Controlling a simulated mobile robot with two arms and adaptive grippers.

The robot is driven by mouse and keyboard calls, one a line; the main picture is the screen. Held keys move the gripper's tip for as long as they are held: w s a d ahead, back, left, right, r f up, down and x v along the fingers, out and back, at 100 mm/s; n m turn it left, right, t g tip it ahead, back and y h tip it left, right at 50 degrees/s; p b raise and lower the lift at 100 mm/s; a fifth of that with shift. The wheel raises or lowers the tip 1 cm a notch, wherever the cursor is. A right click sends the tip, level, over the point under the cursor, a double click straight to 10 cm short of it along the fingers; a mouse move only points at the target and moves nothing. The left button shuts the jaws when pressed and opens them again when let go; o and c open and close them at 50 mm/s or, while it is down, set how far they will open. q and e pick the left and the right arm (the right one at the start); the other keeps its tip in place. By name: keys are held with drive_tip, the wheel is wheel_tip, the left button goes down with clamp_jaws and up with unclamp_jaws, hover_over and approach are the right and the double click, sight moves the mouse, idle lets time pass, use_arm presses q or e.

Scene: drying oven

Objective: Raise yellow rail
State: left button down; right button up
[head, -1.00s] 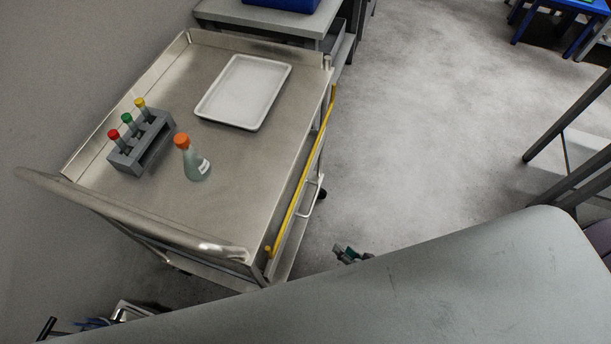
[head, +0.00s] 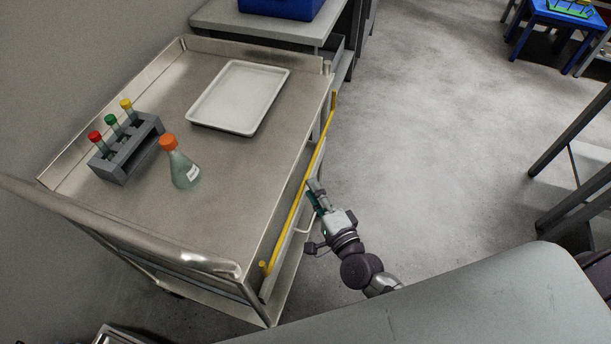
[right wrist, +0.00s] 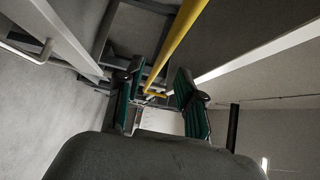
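The yellow rail (head: 285,231) runs along the right side of the metal cart (head: 225,215), low beside its top edge. My right gripper (head: 314,192) is just right of the rail's middle in the head view, its fingers pointing up toward the rail. In the right wrist view, the gripper (right wrist: 158,78) is open, with its two green-padded fingers apart. The yellow rail (right wrist: 175,42) passes through the view between the fingertips and beyond them. I cannot tell whether either finger touches it. My left gripper is not in view.
On the cart stand a white tray (head: 238,97), an orange-capped flask (head: 181,168) and a grey rack (head: 127,155) with three capped tubes. A blue bin (head: 285,8) is on a bench behind. Floor to the right is clear up to dark frames (head: 575,140).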

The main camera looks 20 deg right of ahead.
sight(306, 177)
drive_tip(key=shift+w+a, duration=0.25)
drive_tip(key=shift+w, duration=0.95)
drive_tip(key=shift+w+a, duration=0.2)
drive_tip(key=shift+w, duration=0.95)
clamp_jaws()
